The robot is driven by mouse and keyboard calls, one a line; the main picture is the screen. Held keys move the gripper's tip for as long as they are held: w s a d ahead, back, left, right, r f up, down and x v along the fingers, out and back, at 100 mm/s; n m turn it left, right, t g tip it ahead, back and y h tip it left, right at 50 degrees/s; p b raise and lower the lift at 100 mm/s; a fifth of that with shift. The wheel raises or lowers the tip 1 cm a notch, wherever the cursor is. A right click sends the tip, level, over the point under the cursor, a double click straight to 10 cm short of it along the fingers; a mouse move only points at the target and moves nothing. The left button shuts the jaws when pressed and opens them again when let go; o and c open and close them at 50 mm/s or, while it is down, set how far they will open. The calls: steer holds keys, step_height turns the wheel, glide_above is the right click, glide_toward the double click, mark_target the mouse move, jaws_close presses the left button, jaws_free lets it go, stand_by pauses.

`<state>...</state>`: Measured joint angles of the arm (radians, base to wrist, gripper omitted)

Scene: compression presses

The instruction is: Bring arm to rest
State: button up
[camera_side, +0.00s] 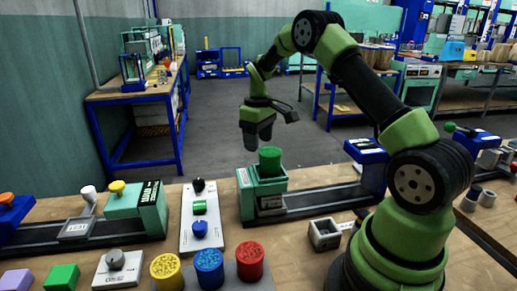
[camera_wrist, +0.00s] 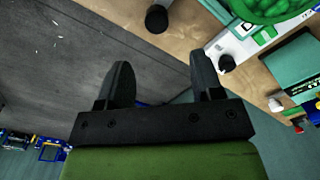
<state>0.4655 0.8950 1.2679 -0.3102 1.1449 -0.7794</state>
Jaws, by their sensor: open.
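My green and black gripper (camera_side: 257,138) hangs in the air above and slightly left of a green cylinder (camera_side: 270,160), apart from it. In the wrist view my gripper (camera_wrist: 160,82) shows two dark fingers spread apart with nothing between them. The green cylinder sits on top of a green press block (camera_side: 264,188) on the bench. A green round thing with a bumpy top (camera_wrist: 268,8) shows at the top right of the wrist view.
A panel with black, green and blue knobs (camera_side: 186,238) lies left of the press. Yellow (camera_side: 166,270), blue (camera_side: 209,268) and red (camera_side: 250,261) filled cups stand in front. Another press (camera_side: 138,208) is at left. Open floor (camera_side: 225,130) lies behind the bench.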

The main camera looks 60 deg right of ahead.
steer(key=s+a+r+m+t, duration=0.1)
steer(key=s+a+r+t, duration=0.15)
steer(key=a+r, duration=0.45)
steer(key=s+a+r+m+t, duration=0.1)
steer(key=s+a+r, duration=0.35)
steer(key=r, duration=0.45)
steer(key=s+a+r+m+t+y, duration=0.1)
steer(key=s+a+t, duration=0.1)
steer(key=s+a, duration=0.2)
steer(key=s+a+m+t+y, duration=0.1)
steer(key=s+a, duration=0.4)
steer(key=s, duration=0.5)
steer(key=shift+s+r+t, duration=0.15)
steer(key=shift+r+t, duration=0.2)
steer(key=shift+r, duration=0.05)
